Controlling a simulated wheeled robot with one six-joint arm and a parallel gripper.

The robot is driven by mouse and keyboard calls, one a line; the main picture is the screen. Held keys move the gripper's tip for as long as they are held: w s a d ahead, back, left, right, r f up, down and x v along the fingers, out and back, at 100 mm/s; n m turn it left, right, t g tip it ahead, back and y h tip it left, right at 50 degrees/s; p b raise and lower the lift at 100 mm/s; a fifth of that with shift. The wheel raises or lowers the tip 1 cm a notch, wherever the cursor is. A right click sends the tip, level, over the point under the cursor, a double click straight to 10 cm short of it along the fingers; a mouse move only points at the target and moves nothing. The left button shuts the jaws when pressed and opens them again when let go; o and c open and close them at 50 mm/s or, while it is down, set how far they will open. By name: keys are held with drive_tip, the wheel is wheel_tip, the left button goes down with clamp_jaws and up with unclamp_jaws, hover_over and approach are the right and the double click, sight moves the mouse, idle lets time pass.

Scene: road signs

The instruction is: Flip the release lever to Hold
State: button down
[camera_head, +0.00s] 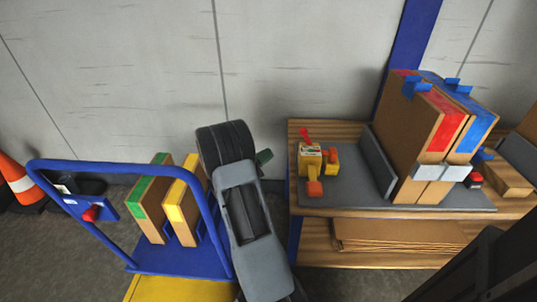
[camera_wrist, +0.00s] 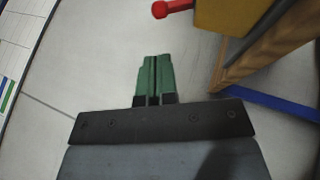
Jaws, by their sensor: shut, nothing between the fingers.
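A small yellow device (camera_head: 310,158) with red and orange levers stands at the left end of the grey mat on the wooden bench. One red lever (camera_head: 305,137) points up at its top. An orange-red block (camera_head: 314,188) sits at its front. I cannot tell which part is the release lever, nor read any Hold mark. In the wrist view, a red knob (camera_wrist: 160,10) sticks out left from a yellow body (camera_wrist: 228,14). My gripper (camera_head: 265,157) is left of the device and apart from it. Its green fingers (camera_wrist: 154,78) are closed together and empty.
Cardboard boxes with red and blue tape (camera_head: 432,130) stand upright behind a grey plate (camera_head: 376,160) on the bench (camera_head: 345,209). A blue cart (camera_head: 180,262) with green- and yellow-taped boxes stands at left. An orange cone (camera_head: 18,180) is at far left. The wall is behind.

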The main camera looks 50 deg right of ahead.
sight(306, 136)
drive_tip(key=b+x, duration=0.1)
drive_tip(key=x, duration=1)
drive_tip(key=shift+b, duration=0.35)
